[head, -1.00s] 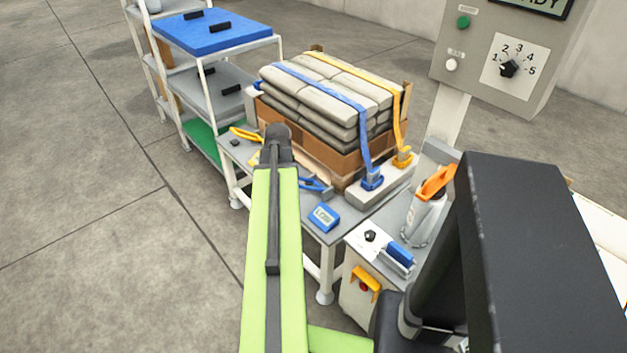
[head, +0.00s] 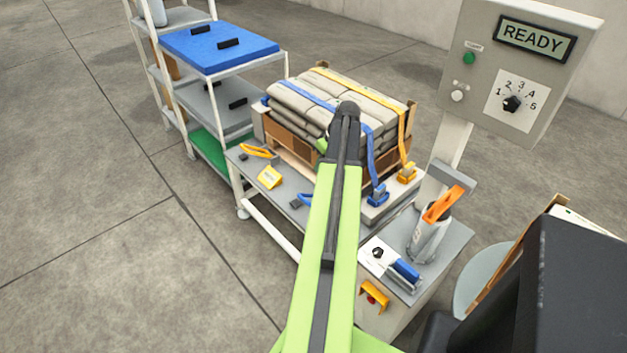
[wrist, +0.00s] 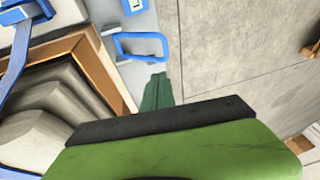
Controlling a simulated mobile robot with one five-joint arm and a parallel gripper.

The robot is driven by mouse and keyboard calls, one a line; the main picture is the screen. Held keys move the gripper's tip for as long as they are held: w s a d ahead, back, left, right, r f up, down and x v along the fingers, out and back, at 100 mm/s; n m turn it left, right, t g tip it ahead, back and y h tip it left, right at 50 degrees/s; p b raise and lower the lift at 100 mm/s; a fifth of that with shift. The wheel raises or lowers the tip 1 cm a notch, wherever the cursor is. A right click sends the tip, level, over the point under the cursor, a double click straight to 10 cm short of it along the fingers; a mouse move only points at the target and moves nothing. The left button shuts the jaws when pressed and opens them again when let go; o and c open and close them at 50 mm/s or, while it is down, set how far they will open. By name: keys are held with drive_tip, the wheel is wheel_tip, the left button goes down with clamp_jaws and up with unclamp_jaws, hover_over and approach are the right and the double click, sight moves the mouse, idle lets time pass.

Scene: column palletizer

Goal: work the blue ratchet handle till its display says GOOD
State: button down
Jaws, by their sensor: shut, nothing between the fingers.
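The blue ratchet handle (wrist: 142,36) shows in the wrist view as a loop on the grey table, just beyond my fingertips. In the head view only part of the handle (head: 305,200) shows left of my arm. My gripper (wrist: 158,78) is shut and empty, its tips close to the loop; I cannot tell whether they touch it. In the head view the arm hides it. The blue display (wrist: 136,5) is cut off at the top of the wrist view, with only an "L" legible. The blue strap (head: 371,150) runs over the sacks to a blue buckle (head: 378,196).
A yellow handle (head: 257,151) and yellow display (head: 269,177) sit farther along the table. The crate of sacks (head: 285,143) stands beside them. A control post (head: 530,75) reads READY. A shelf rack (head: 215,68) stands at the back left. The floor at left is clear.

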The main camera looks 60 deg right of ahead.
drive_tip(key=a+b+x, duration=0.1)
drive_tip(key=b+x, duration=1.1)
drive_tip(key=x, duration=0.1)
drive_tip(key=shift+s+a+f, duration=0.25)
drive_tip(key=shift+a, duration=0.15)
